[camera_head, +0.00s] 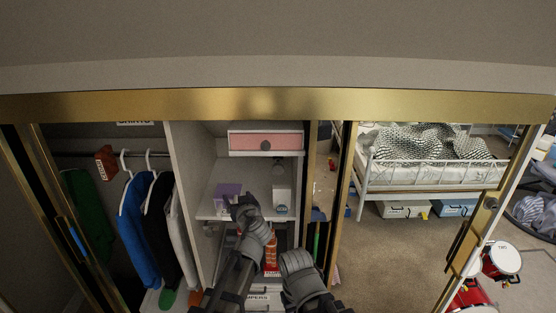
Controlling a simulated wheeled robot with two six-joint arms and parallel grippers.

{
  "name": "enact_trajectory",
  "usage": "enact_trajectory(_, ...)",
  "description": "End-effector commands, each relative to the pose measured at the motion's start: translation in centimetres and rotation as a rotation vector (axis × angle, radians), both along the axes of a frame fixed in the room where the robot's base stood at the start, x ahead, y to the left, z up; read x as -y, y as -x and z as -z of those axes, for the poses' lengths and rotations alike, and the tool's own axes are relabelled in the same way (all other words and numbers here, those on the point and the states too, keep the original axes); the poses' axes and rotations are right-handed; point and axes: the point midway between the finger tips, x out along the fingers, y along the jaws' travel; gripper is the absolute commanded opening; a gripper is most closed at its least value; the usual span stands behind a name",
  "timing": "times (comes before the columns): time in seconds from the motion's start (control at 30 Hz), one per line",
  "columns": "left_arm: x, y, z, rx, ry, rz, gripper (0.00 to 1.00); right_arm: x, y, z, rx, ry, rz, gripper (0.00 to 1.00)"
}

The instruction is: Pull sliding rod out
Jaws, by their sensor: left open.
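I cannot tell whether this is the sliding rod; no other rod shows clearly. My arms hide much of the space under the shelf. My right gripper does not show; only a grey part of that arm is at the bottom middle.
A drawer with a pink front (265,143) sits above the shelf. A white box (282,198) stands on the shelf. Blue (138,220) and black garments hang at left. Gold door frames (340,200) bound the bays. At right, a mirror-like panel shows a bed (430,178), drums and open carpet.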

Motion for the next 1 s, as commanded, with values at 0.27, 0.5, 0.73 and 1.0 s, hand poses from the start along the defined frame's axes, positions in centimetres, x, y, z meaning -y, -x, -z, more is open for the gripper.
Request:
enact_trajectory(0.27, 10.7, -3.3, -4.9, 0.241, 0.025, 0.293, 0.8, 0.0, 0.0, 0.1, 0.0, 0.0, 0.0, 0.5)
enact_trajectory(0.5, 12.7, -3.3, -5.5, 0.266, 0.034, 0.354, 0.8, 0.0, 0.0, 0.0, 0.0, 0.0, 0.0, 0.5)
enact_trajectory(0.73, 12.7, -4.1, -5.5, 0.266, 0.033, 0.351, 0.8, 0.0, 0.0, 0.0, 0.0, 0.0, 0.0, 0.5)
enact_trajectory(1.0, 12.7, -7.7, -5.5, 0.265, 0.033, 0.349, 0.8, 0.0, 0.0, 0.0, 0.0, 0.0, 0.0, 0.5)
